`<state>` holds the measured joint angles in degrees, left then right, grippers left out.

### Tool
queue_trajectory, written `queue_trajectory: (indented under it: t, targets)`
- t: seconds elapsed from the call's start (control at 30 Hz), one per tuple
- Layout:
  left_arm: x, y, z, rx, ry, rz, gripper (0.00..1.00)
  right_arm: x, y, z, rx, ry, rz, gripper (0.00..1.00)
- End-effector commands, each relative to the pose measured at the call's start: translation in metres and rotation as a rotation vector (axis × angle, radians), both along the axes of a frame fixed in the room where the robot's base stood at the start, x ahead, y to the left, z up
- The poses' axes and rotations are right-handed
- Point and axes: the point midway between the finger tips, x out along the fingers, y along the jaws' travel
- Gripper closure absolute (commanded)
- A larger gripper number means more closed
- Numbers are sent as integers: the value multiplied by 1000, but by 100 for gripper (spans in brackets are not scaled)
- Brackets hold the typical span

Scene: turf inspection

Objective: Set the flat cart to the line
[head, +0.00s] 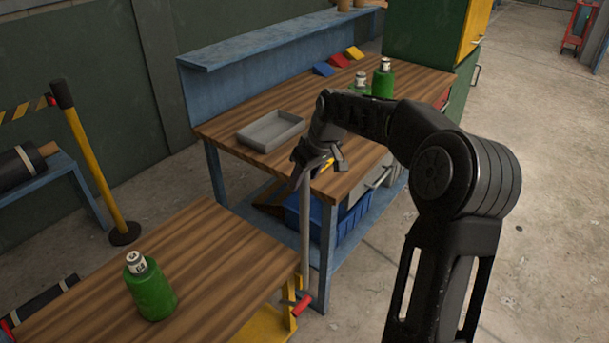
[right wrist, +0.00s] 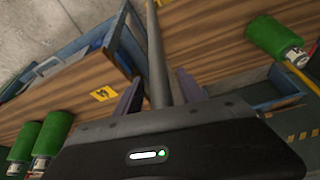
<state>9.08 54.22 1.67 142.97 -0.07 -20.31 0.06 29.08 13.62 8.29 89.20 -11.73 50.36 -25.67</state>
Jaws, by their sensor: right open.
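A grey upright pole (head: 305,235) stands between the two wooden tops, with a red piece (head: 303,304) near its foot. A yellow part (head: 266,326) shows beside it, under the near wooden top; I cannot tell whether these belong to the flat cart. The cart's deck does not show clearly. My right gripper (head: 315,160) is at the pole's upper end. In the right wrist view the pole (right wrist: 156,50) runs between the spread fingers (right wrist: 159,92), which look apart from it. No floor line is clear in the head view. My left gripper is not in view.
The near wooden top (head: 215,255) bears a green bottle (head: 150,288). The far workbench (head: 225,128) holds a grey tray (head: 271,130) and green bottles (head: 382,80). A yellow post (head: 92,165) stands at left. Floor (head: 555,170) is open at right.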

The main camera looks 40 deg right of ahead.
Motion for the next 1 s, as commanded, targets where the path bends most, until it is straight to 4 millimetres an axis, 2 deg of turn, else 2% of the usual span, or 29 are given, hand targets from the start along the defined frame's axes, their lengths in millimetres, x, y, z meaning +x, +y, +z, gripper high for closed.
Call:
queue_trajectory:
  t: [0.27,0.83,1.0]
  targets:
    - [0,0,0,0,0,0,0,1,0,-2,0,0,0,53]
    - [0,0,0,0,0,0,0,1,0,-1,0,0,0,100]
    - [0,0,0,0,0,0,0,1,0,-1,0,0,0,100]
